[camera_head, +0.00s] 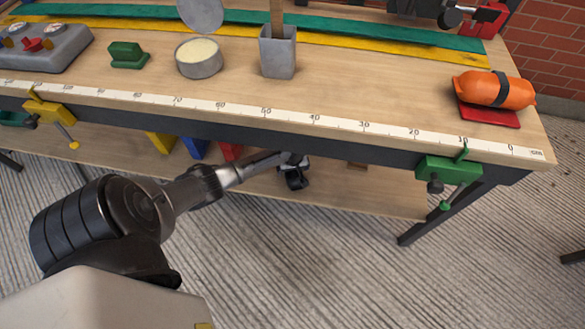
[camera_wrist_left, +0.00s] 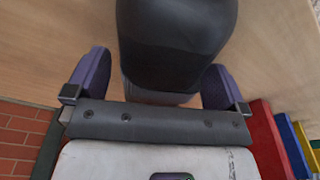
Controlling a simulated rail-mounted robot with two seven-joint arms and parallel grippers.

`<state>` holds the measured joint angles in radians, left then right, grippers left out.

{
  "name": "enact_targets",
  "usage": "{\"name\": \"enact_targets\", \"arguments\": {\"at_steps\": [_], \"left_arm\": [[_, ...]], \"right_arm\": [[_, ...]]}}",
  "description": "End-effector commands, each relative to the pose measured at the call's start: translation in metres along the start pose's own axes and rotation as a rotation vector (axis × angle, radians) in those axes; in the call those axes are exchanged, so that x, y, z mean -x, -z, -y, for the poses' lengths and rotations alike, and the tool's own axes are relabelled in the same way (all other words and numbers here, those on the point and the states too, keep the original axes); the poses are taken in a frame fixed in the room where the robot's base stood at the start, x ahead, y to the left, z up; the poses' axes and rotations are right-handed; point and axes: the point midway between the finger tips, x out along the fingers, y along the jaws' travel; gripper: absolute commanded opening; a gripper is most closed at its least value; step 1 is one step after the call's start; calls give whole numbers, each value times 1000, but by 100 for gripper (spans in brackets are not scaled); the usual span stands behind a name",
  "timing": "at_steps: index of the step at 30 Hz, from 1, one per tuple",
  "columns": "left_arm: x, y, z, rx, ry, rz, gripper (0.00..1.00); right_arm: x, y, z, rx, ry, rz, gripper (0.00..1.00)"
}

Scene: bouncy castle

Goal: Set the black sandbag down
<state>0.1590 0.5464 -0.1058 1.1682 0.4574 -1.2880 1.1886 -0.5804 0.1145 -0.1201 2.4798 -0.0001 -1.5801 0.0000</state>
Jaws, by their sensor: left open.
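The black sandbag (camera_wrist_left: 178,40) fills the top middle of the left wrist view, between the two purple-grey fingers of my left gripper (camera_wrist_left: 155,82). The fingers stand apart, one on each side of it, and the gripper is open. The sandbag's far end is cut off by the frame. In the head view my left gripper (camera_head: 293,168) is small and dark, by the workbench's lower shelf (camera_head: 350,190). There I cannot separate the sandbag from the gripper. My right gripper is in neither view.
The workbench top (camera_head: 370,95) lies above the arm, with a measuring strip along its front edge. An orange roll (camera_head: 510,92) rests on a red pad at right. A green clamp (camera_head: 448,170) hangs from the front edge. Blue (camera_head: 195,148) and red (camera_head: 230,151) items stand underneath.

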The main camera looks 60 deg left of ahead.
Motion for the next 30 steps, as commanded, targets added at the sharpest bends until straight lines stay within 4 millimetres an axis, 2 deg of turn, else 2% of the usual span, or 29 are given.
{"name": "enact_targets", "arguments": {"at_steps": [1, 12, 14, 16, 17, 20, 23, 24, 27, 30], "left_arm": [[9, 0, 0, 0, -1, 0, 100], [58, 1, 0, 0, -2, 0, 100], [63, -3, 0, -12, -3, 1, 100], [67, -16, 1, -60, -6, 4, 100], [68, -24, 1, -96, -9, 4, 100], [72, -68, 6, -279, -29, 5, 100], [84, -127, 17, -526, -67, 2, 100], [92, -150, 24, -627, -85, -1, 100], [120, -202, 42, -855, -136, -20, 100], [152, -242, 62, -1045, -186, -50, 100]], "right_arm": [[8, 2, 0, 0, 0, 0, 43], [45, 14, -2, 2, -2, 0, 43], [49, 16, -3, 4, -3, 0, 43], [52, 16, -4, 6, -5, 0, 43], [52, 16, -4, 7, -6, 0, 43], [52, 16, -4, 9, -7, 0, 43], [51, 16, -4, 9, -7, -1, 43], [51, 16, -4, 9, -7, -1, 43], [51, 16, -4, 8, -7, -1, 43], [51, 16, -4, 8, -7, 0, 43]]}}
